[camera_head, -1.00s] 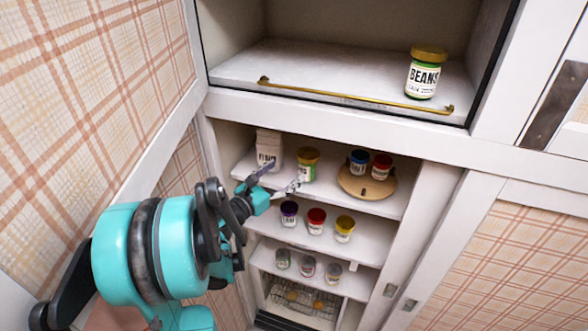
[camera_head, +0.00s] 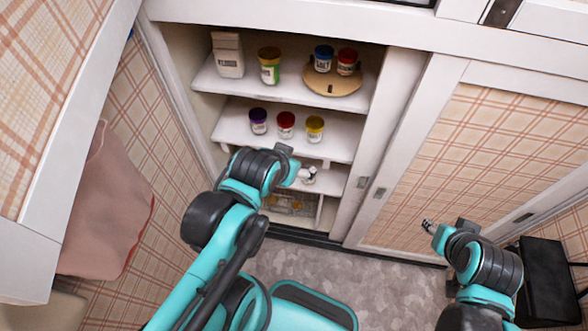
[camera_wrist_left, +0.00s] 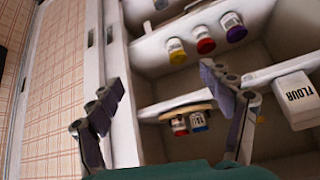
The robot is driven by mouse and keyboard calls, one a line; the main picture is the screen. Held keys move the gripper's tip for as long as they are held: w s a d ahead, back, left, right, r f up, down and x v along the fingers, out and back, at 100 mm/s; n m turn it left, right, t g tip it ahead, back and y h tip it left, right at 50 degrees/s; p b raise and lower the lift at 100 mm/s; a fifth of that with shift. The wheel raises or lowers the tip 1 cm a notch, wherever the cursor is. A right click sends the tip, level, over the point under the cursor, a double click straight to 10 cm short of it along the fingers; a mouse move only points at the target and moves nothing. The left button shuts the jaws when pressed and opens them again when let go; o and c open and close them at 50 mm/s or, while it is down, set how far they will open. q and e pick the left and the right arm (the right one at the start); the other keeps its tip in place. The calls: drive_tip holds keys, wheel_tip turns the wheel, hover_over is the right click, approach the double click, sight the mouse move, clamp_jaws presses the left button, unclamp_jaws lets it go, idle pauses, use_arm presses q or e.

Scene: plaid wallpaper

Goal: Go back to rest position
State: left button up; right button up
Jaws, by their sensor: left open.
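My left arm comes in from the lower left in the head view. Its gripper (camera_head: 307,174) is in front of the lower shelves. In the left wrist view that gripper (camera_wrist_left: 162,80) has its two fingers spread wide with nothing held between them; shelves and jars show upside down behind it. My right gripper (camera_head: 428,227) is small at the lower right, in front of the plaid panel, apart from the shelves. Whether its fingers are open or shut is too small to tell.
The open cupboard holds a flour bag (camera_head: 228,55), a green-labelled jar (camera_head: 269,66) and a round wooden board (camera_head: 330,88) with two jars. Several jars stand on the shelf below. A pink cloth (camera_head: 105,210) hangs at left; a black object (camera_head: 545,280) stands at right. Grey floor (camera_head: 325,268) is clear.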

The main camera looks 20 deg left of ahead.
use_arm(q)
drive_tip(key=shift+s+d+f+g+h, duration=0.15)
drive_tip(key=shift+s+d+f+g, duration=0.05)
drive_tip(key=shift+s+d, duration=0.2)
drive_tip(key=shift+s+d+f+g+h, duration=0.2)
drive_tip(key=shift+s+d, duration=0.1)
drive_tip(key=shift+d, duration=0.1)
wheel_tip(320, 180, down, 10)
drive_tip(key=b, duration=1)
drive_tip(key=shift+f, duration=0.1)
